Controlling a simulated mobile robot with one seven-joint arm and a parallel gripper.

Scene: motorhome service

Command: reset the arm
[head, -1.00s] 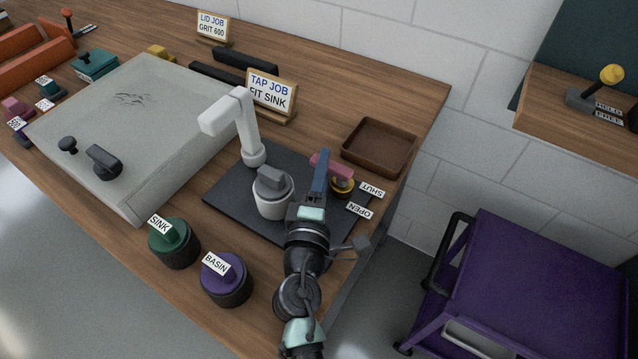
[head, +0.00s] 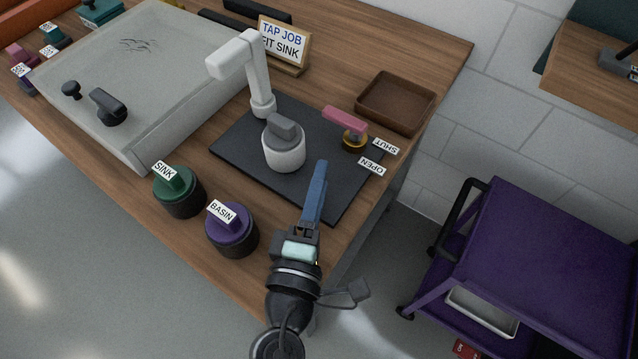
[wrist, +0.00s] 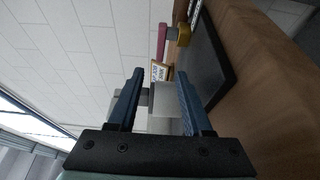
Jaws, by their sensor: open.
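My gripper (head: 316,190) is at the front right of the dark mat (head: 330,196), over the bench's right front part. In the wrist view my gripper (wrist: 158,100) shows two blue fingers standing apart with nothing held between them. The white tap (head: 257,80) stands on the mat, with a white pot-like piece with a grey top (head: 284,148) in front of it. A pink lever on a brass valve (head: 346,124) is at the mat's right, beside the SHUT and OPEN labels. The lever also shows in the wrist view (wrist: 162,41).
A brown tray (head: 397,101) is at the bench's back right. The green SINK knob (head: 178,190) and purple BASIN knob (head: 232,230) stand along the front edge. A grey lid panel (head: 150,80) lies left. A purple cart (head: 550,250) stands right, beyond a floor gap.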

